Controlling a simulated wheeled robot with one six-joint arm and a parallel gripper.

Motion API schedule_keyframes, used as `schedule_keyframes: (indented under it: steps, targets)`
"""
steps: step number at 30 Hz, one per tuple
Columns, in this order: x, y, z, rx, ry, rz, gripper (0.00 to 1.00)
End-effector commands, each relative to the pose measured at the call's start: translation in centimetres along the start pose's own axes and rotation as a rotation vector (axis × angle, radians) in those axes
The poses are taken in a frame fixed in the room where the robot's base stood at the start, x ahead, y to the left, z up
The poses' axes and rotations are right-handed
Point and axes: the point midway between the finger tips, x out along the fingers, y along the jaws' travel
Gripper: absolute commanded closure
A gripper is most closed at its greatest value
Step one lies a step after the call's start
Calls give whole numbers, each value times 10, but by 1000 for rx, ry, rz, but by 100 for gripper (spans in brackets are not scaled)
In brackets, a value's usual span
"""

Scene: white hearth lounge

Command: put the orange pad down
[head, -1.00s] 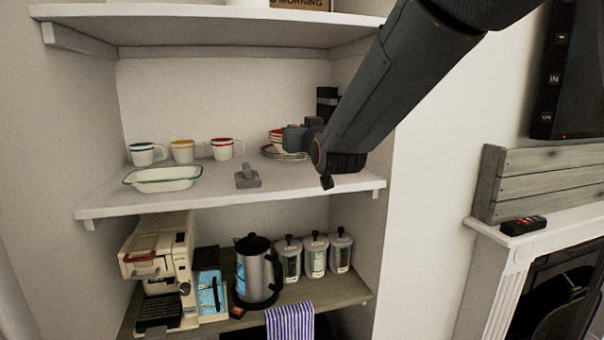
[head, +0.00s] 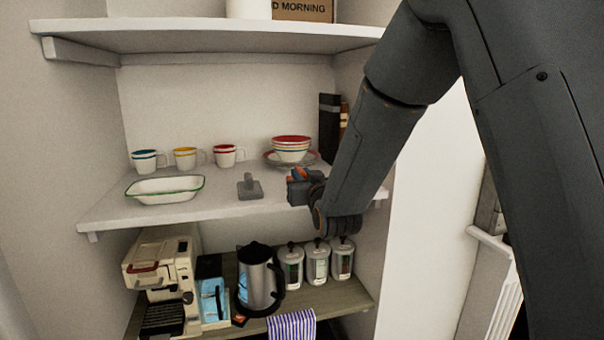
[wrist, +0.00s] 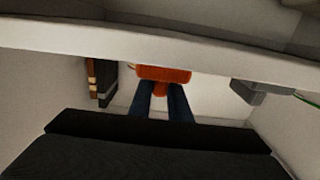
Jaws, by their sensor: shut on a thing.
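My gripper (head: 297,187) is at the front right of the middle white shelf (head: 215,207). It is shut on the orange pad (head: 301,173), of which only a small bit shows in the head view. In the wrist view the orange pad (wrist: 163,74) is a flat block with a short stem, and the stem sits between my two dark fingers (wrist: 160,90). The pad appears close to the shelf; I cannot tell whether it touches it. A grey pad with an upright handle (head: 250,188) stands on the shelf, left of my gripper.
Stacked bowls on plates (head: 291,152) stand behind my gripper, with dark upright books (head: 329,128) to their right. Several mugs (head: 186,158) and a white dish (head: 165,190) are to the left. The upper shelf (head: 210,38) overhangs. Canisters (head: 317,262) and a kettle (head: 256,277) stand below.

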Motion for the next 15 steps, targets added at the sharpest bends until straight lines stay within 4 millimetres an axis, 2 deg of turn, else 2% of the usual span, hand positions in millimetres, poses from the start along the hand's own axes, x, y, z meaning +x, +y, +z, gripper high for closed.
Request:
schedule_keyframes:
  steps: [13,14,15]
  targets:
    - [0,-1,7,0,2,-2,100]
    - [0,-1,6,0,2,-2,80]
    - [0,-1,6,0,2,-2,73]
